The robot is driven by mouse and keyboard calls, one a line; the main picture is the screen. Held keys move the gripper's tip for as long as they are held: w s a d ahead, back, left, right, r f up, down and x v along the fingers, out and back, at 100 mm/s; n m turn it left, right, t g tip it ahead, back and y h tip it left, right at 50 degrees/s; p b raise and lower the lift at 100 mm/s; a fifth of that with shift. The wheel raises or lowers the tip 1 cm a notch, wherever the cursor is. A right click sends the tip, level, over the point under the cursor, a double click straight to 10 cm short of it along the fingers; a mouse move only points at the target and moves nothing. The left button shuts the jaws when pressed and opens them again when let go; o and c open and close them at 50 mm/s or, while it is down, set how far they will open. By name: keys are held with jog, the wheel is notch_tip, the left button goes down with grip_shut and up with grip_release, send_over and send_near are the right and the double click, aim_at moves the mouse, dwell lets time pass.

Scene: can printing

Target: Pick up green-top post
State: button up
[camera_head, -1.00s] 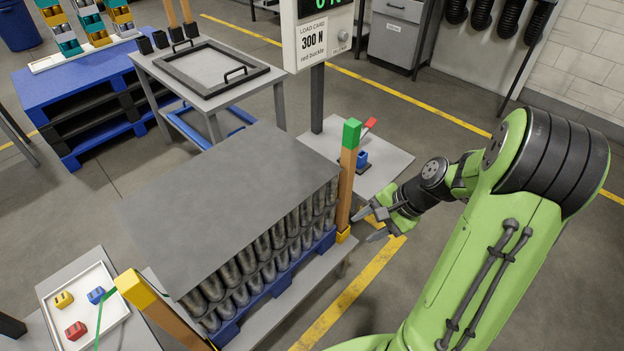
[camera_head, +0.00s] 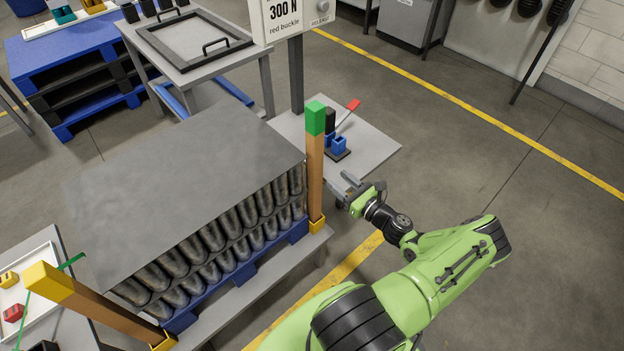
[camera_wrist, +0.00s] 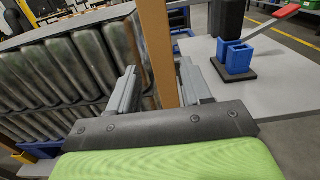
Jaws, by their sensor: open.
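The green-top post (camera_head: 315,178) is a brown wooden upright with a green cap, standing in a yellow foot at the right corner of the can stack. My gripper (camera_head: 341,186) is open and empty, just to the right of the post at mid height. In the wrist view the post's brown shaft (camera_wrist: 158,45) rises in line with the gap between my open fingers (camera_wrist: 160,88), closer to the right finger. Its green cap is out of that view. I cannot tell whether the fingertips reach around the shaft.
Stacked cans (camera_head: 215,245) under a grey sheet (camera_head: 190,175) stand left of the post. A yellow-top post (camera_head: 95,300) leans at the near corner. The floor to the right is open.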

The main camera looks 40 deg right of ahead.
aim_at(319, 165)
jog(key=w+b, duration=0.1)
jog(key=w, duration=0.8)
jog(key=shift+w+a, duration=0.1)
jog(key=shift+a, duration=0.05)
jog(key=shift+r, duration=0.1)
grip_shut()
